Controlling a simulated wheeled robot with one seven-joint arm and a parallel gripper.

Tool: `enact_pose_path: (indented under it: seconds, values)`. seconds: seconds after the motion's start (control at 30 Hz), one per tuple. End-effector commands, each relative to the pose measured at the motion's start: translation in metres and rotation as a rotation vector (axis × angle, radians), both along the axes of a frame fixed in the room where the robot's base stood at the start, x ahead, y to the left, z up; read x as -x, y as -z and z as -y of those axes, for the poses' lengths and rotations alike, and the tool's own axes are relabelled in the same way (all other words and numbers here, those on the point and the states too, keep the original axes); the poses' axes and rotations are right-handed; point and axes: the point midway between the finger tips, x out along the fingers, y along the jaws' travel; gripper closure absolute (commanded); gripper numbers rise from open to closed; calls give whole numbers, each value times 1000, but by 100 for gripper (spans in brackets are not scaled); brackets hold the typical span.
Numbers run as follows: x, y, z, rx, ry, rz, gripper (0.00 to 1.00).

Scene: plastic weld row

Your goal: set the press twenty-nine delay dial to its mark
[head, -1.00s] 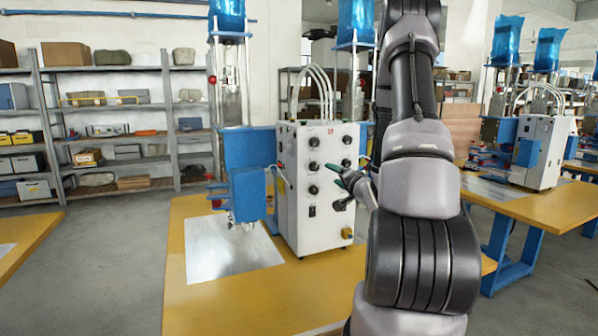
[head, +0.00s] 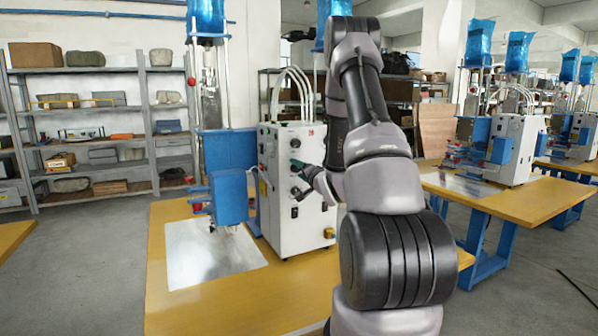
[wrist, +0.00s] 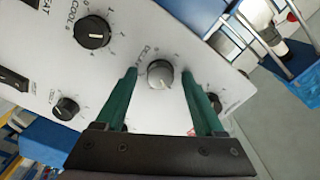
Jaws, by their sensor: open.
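The delay dial (wrist: 160,74) is a round knob with a grey face and dark rim on the white control panel (wrist: 130,55). Part of its "DELAY" label shows beside it, with scale marks around it. My gripper (wrist: 159,76) is open, its two green fingers on either side of the dial, with visible gaps to the knob. I cannot tell whether the fingertips touch the panel. In the head view my gripper (head: 298,165) is at the front of the white press cabinet (head: 284,215), and the dial is hidden. The dial's target mark cannot be made out.
A larger black COOL dial (wrist: 93,32) and a smaller black knob (wrist: 66,107) sit left of the delay dial. Another knob is partly behind the right finger. The blue press head (head: 229,197) stands left of the cabinet on the yellow table (head: 200,310).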

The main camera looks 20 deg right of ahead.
Motion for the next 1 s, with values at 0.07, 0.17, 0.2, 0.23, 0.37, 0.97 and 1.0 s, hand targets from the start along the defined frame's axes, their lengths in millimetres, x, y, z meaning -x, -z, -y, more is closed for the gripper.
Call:
enact_pose_path:
  seconds: [0.07,0.17,0.2,0.23,0.37,0.97,1.0]
  values:
    - [0,0,0,0,0,0,30]
    - [0,0,0,0,0,0,30]
    - [0,0,0,0,0,0,33]
    - [0,0,0,0,0,0,45]
    - [0,0,0,0,0,0,95]
    - [0,0,0,168,0,4,100]
    - [0,0,0,200,1,6,100]
